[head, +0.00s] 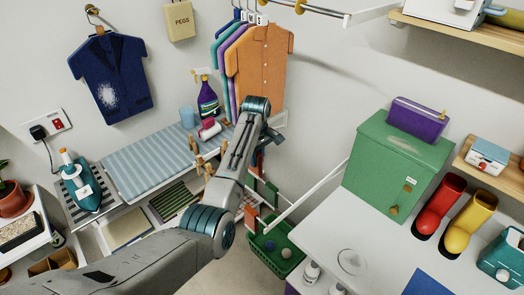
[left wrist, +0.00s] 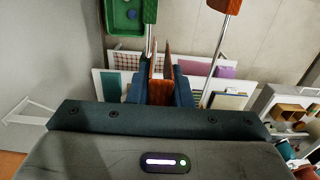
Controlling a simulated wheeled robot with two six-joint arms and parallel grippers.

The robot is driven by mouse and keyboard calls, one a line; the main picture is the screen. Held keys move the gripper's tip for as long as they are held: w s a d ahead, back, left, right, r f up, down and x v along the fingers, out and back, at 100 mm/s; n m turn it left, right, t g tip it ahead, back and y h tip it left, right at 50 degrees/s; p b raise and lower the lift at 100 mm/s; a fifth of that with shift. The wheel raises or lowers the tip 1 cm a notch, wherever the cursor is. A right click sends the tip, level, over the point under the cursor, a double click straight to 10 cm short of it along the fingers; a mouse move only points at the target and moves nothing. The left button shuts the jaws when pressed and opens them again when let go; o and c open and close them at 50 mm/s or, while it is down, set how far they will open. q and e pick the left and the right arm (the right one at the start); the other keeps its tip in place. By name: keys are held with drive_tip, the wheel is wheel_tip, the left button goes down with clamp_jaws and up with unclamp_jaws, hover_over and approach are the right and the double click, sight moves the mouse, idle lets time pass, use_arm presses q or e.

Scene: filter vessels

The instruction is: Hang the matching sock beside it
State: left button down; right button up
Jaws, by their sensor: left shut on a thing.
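My left gripper (left wrist: 164,80) shows in the left wrist view with its two dark fingers close together. It is shut on a thin rust-brown sock (left wrist: 168,62), seen nearly edge-on. In the left wrist view a green sock (left wrist: 150,10) hangs on one rod above the fingers. A rust-brown sock (left wrist: 222,5) hangs on another rod to the right, apart from the held one. In the head view a green sock (head: 271,194) and an orange-brown sock (head: 251,221) hang by the rods. My left arm hides most of the gripper there. My right gripper is out of view.
A green basket (head: 284,262) with balls stands below the rods. A striped ironing board (head: 150,160) lies left of my arm, with clothes-pegs (head: 205,160) at its near edge. Hanging shirts (head: 262,65) are behind. A green cabinet (head: 385,160) and boots (head: 470,220) stand right.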

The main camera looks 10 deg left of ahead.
use_arm(q)
drive_tip(key=shift+s+a+p, duration=1.15)
drive_tip(key=shift+s+a, duration=1.95)
drive_tip(key=shift+s, duration=0.95)
drive_tip(key=shift+f+b, duration=0.45)
drive_tip(key=shift+f, duration=1.7)
drive_tip(key=shift+f+b, duration=0.45)
drive_tip(key=shift+f, duration=1.15)
drive_tip(key=shift+f+b, duration=0.6)
drive_tip(key=shift+f, duration=2.1)
